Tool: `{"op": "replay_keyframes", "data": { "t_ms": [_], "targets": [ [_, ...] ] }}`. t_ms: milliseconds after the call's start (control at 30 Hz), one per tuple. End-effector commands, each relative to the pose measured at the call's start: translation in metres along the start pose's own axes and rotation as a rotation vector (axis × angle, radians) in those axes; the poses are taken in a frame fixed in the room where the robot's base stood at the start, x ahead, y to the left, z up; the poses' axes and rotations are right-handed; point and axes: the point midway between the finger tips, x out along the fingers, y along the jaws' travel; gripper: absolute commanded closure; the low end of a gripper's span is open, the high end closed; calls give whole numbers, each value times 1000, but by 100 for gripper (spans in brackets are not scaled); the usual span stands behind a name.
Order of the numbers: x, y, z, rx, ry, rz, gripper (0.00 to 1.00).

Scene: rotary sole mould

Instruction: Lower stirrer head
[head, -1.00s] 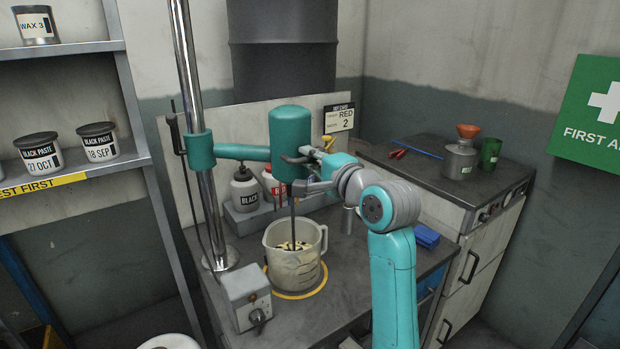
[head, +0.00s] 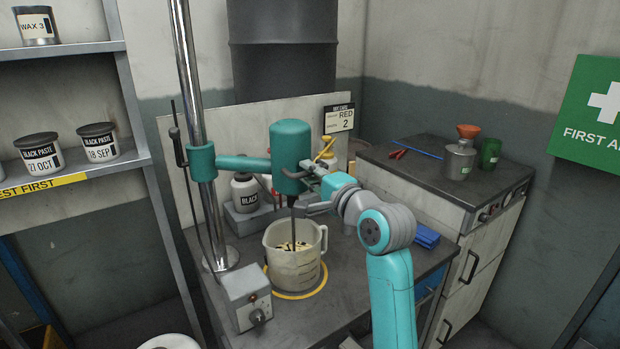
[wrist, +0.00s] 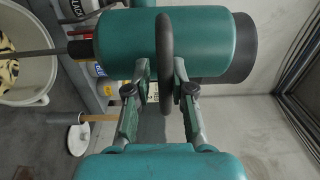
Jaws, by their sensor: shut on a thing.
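The teal stirrer head (head: 291,150) sits on a horizontal arm (head: 240,163) clamped to a chrome column (head: 186,60). Its thin shaft (head: 293,230) points straight down into a jug (head: 290,270) with cream and black contents; the shaft's lower end is hidden. My gripper (head: 312,187) is at the head's right side. In the wrist view, my gripper (wrist: 163,85) is shut on the dark curved handle (wrist: 166,45) of the stirrer head (wrist: 120,45). The shaft (wrist: 30,52) reaches into the jug (wrist: 45,85) there too.
A grey control box (head: 247,300) stands at the jug's front left. Bottles, one a black-labelled bottle (head: 244,190), stand in a rack behind the head. A blue block (head: 427,237) lies right of my arm. A cabinet (head: 440,180) stands at the right.

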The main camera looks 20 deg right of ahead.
Motion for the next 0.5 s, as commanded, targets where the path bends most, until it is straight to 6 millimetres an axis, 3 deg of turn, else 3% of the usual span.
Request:
{"op": "replay_keyframes", "data": {
  "t_ms": [33, 500],
  "targets": [
    [2, 18, 0, 8, -2, 37, 100],
    [2, 24, -1, 8, -1, 38, 100]
  ]
}}
